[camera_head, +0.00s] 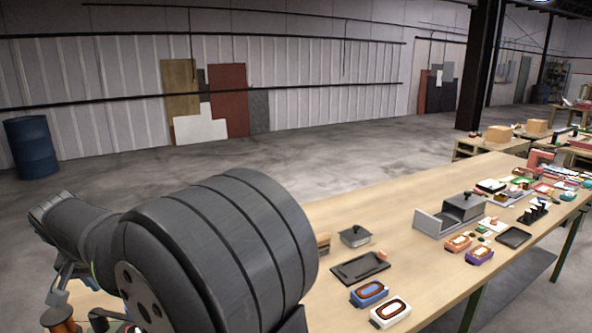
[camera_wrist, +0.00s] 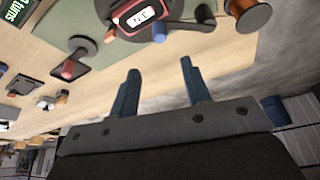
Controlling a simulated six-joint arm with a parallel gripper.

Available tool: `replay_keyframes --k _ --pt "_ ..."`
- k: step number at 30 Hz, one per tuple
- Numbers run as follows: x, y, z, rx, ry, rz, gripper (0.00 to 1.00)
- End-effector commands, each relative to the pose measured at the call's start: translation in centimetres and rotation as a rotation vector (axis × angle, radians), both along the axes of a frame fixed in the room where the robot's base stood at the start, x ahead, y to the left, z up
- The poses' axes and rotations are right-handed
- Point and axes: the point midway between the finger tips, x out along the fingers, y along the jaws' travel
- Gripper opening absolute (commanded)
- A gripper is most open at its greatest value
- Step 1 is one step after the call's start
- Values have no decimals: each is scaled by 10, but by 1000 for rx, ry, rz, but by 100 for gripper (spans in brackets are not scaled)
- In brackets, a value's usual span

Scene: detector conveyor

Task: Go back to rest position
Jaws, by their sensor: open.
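My gripper (camera_wrist: 159,67) shows in the wrist view with its two blue fingers wide apart and nothing between them. The wooden table top (camera_wrist: 165,58) lies beyond the fingertips, apart from them as far as I can tell. A red device with a numeric display (camera_wrist: 143,17) sits at the top of that view, beyond the fingers. In the head view my own dark arm fills the lower left and the gripper cannot be made out.
The long table (camera_head: 345,218) carries a black tray (camera_head: 355,270), a grey box (camera_head: 464,207), and blue (camera_head: 369,294) and white (camera_head: 390,312) devices. A copper spool (camera_wrist: 252,18) stands at upper right in the wrist view. A blue barrel (camera_head: 31,147) stands far left; the floor is open.

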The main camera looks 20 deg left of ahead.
Motion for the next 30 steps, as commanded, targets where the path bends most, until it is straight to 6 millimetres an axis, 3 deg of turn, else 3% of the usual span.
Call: replay_keyframes --k 22,30 --pt "51 28 -141 -1 1 -1 44" --pt "67 30 -136 3 0 142 44"
